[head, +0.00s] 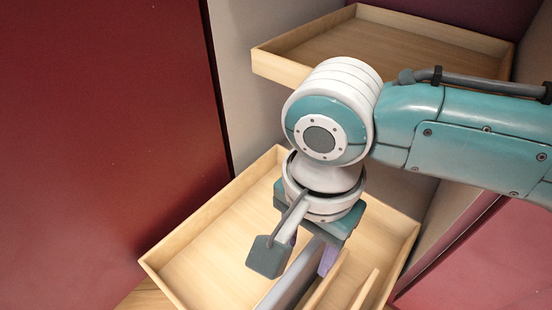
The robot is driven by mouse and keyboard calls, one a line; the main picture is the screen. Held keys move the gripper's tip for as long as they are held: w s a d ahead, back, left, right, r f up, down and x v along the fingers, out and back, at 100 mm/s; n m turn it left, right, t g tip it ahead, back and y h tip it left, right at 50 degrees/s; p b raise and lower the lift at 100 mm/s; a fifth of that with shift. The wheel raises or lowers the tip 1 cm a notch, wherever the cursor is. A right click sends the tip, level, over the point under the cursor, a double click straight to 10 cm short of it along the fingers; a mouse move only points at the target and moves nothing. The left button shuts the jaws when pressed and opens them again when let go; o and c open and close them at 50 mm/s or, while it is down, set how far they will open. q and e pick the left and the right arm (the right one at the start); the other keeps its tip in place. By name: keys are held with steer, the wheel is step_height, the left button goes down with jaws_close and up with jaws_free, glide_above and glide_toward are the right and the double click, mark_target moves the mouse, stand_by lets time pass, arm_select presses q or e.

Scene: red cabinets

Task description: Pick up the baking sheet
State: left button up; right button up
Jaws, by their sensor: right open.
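A thin grey sheet (293,277), which looks like the baking sheet, stands on edge in the lower wooden drawer. Only its upper edge and part of one side show. My right gripper (310,254) points down into this drawer, over the sheet's far end. It is open, with one purple-padded finger on each side of the sheet's edge. I cannot tell whether either finger touches it. The wrist hides the far end of the sheet. My left gripper is not in view.
The lower wooden drawer (182,243) is pulled out, with upright wooden slats or boards (365,288) right of the sheet. An upper wooden drawer (280,68) sits behind and above my arm. A red cabinet panel (105,120) fills the left. The drawer's left part is bare.

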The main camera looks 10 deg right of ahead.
mark_target(288, 292)
step_height(288, 292, down, 6)
steer(key=b, duration=0.5)
steer(key=shift+w+r, duration=0.1)
steer(key=shift+r, duration=0.15)
steer(key=shift+c, duration=0.2)
jaws_close()
stand_by(0.7)
